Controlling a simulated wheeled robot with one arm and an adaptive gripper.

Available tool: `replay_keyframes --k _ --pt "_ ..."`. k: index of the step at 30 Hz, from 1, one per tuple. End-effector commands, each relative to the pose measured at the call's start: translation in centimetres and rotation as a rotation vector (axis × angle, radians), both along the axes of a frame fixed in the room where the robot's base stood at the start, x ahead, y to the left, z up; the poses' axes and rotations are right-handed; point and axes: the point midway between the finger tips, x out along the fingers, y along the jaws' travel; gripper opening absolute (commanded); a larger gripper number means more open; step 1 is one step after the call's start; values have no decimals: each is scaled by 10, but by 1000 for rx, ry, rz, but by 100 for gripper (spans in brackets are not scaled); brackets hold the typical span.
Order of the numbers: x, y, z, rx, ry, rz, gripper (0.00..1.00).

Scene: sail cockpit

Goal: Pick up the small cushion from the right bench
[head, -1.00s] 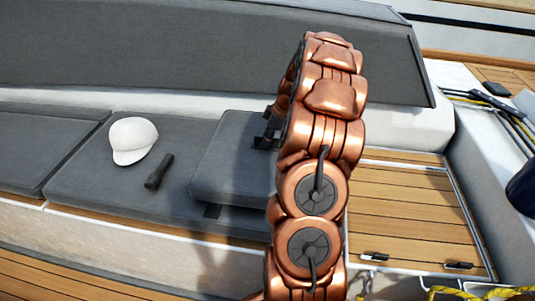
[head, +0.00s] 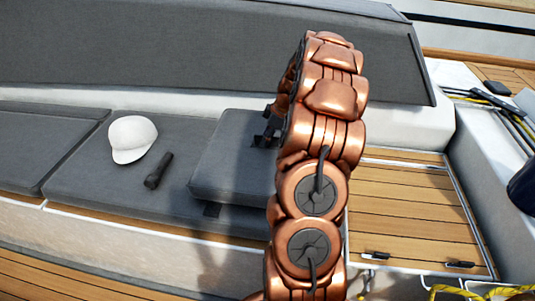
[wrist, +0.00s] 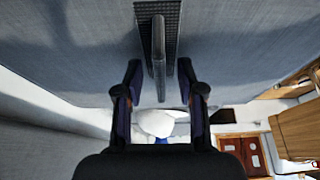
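The small grey cushion (head: 220,165) lies on the grey bench pad, partly hidden at its right by my arm in the head view. My gripper (head: 268,136) is at the cushion's right part, close to its upper side. In the wrist view, a grey cushion surface (wrist: 230,35) fills the top, with a dark textured patch and a raised grey strap-like piece (wrist: 159,55). My gripper's two fingers (wrist: 159,75) are apart on either side of this piece, with gaps visible at both sides.
A white cap (head: 132,139) and a black flashlight (head: 158,171) lie on the bench pad (head: 85,180) left of the cushion. A tall grey backrest (head: 180,50) stands behind. Wooden slatted decking (head: 410,205) lies to the right, with yellow rope (head: 460,292) at the lower right.

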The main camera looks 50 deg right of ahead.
Motion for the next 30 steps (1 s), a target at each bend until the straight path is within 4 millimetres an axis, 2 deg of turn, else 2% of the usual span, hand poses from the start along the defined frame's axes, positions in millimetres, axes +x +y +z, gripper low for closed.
replay_keyframes --k 18,27,30 --pt "0 0 -2 0 0 -1 39" --pt "0 0 -2 0 0 -1 7" --pt "0 0 -2 0 0 -1 0"
